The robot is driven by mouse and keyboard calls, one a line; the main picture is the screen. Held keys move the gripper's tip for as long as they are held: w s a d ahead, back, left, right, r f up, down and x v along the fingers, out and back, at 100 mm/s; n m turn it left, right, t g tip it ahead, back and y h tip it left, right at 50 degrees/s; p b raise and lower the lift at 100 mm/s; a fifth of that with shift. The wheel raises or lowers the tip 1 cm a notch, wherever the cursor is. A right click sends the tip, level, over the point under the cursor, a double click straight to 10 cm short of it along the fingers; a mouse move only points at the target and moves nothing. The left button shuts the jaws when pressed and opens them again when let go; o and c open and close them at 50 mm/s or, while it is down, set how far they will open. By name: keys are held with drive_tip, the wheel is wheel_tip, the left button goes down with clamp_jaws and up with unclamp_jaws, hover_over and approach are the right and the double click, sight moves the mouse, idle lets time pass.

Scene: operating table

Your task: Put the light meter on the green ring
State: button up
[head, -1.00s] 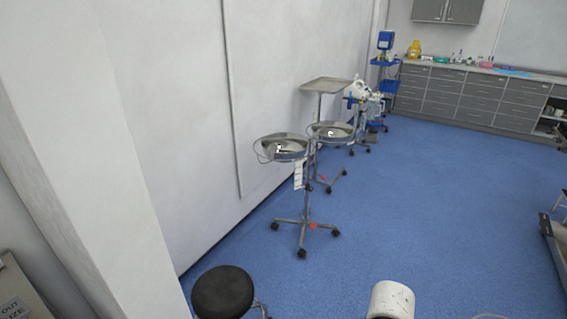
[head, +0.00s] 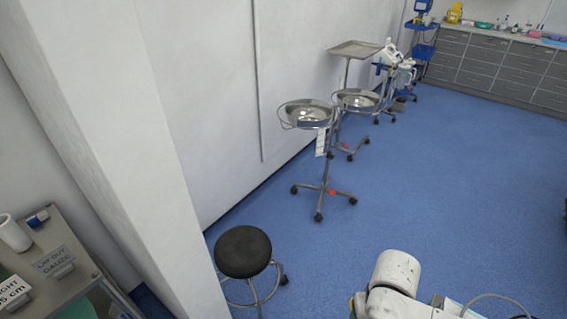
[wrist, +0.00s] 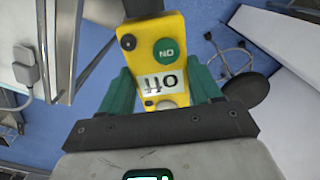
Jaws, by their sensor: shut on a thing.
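The light meter (wrist: 150,50) is a yellow handheld device with a round green button marked ND and a small pale display. In the wrist view it stands between the green fingers of my gripper (wrist: 162,88), which is shut on it. Its lower end is hidden behind the dark gripper body. My gripper and the meter cannot be made out in the head view. No green ring can be made out in either view.
A black round stool (head: 243,252) stands beside the white wall column (head: 130,130). At the lower left is a table (head: 75,245) with signs and a white cylinder (head: 14,233). Steel bowl stands (head: 308,113) line the wall. Blue floor (head: 440,180) is open at the centre right.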

wheel_tip(320, 180, down, 5)
drive_tip(key=b, duration=0.3)
wheel_tip(320, 180, up, 6)
drive_tip(key=p, duration=0.4)
drive_tip(key=shift+r+p, duration=0.1)
drive_tip(key=shift+p, duration=0.25)
wheel_tip(320, 180, down, 6)
drive_tip(key=b, duration=0.4)
drive_tip(key=shift+f+b, duration=0.25)
drive_tip(key=shift+b, duration=0.1)
drive_tip(key=shift+w, duration=0.1)
